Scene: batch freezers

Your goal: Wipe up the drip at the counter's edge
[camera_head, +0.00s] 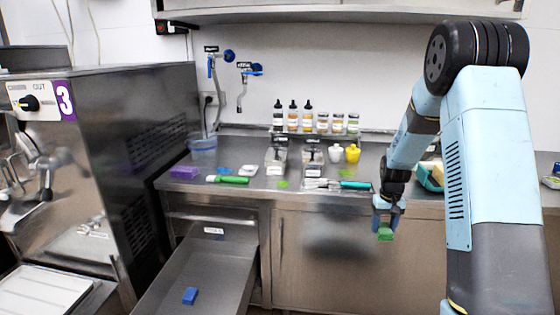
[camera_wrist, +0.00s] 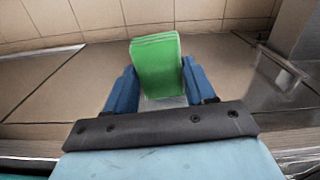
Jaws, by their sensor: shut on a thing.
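My gripper (camera_head: 386,212) hangs in front of the counter (camera_head: 300,200), below the level of its top. It is shut on a green folded cloth or pad (camera_head: 385,234). The wrist view shows this green piece (camera_wrist: 157,65) gripped between two blue fingers, with tiled floor below. A small flat green patch (camera_head: 282,184) lies on the counter top near the front edge. I cannot tell whether it is the drip. My gripper is to the right of it and apart from it.
An open drawer or tray (camera_head: 215,265) juts out at lower left with a blue block (camera_head: 190,296) in it. A green-handled tool (camera_head: 228,179), a purple block (camera_head: 184,172) and a teal-handled tool (camera_head: 355,185) lie on the counter. A steel machine (camera_head: 130,150) stands at left.

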